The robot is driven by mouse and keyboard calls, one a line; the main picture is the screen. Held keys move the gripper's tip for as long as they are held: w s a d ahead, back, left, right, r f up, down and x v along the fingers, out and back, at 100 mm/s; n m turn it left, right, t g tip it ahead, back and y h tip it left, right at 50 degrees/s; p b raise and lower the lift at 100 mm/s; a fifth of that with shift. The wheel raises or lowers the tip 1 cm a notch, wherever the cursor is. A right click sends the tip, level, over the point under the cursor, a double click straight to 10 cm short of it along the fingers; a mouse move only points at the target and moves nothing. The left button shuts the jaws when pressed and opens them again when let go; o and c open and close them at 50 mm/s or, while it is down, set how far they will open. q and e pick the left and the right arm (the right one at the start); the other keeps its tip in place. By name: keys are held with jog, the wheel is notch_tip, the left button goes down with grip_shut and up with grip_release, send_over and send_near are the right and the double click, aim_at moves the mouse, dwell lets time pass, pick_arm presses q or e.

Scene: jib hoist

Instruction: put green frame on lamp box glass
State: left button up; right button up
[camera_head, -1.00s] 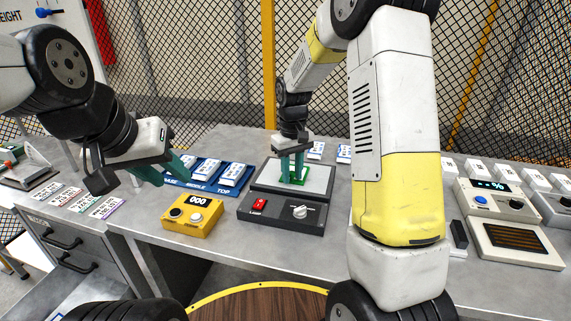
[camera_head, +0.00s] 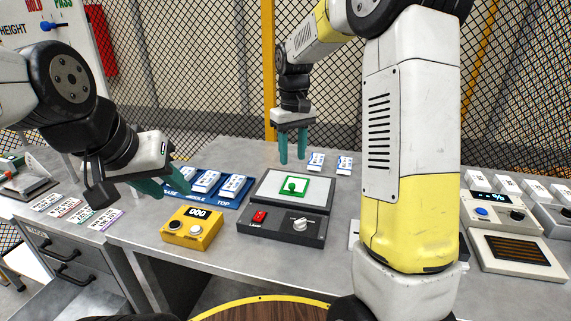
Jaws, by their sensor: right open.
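The green frame (camera_head: 304,194) lies flat on the pale glass of the lamp box (camera_head: 262,187), near the middle of the glass. A dark green knob or post (camera_head: 291,184) shows on or inside the frame. My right gripper (camera_head: 292,158) is open and empty, fingers pointing down, behind the lamp box and clear of the frame. My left gripper (camera_head: 163,186) is at the left, by the blue tray, with its teal fingers partly in view; I cannot see its jaw gap clearly.
A blue tray (camera_head: 215,199) with white cards stands left of the lamp box. A yellow counter box (camera_head: 190,229) sits in front of it. White cards (camera_head: 316,160) lie behind, to the right. A meter device (camera_head: 494,212) stands at the right.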

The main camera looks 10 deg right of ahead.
jog(key=s+d+r+m+t+y, duration=0.1)
jog(key=s+d+r+m+t, duration=0.15)
jog(key=s+r, duration=0.75)
jog(key=s+f+m+t+y, duration=0.1)
jog(key=s+f+t, duration=0.1)
jog(key=s, duration=1.2)
jog(key=shift+s+d+t, duration=0.15)
jog(key=shift+d+t, duration=0.05)
jog(key=shift+t, duration=0.65)
jog(key=shift+c, duration=0.4)
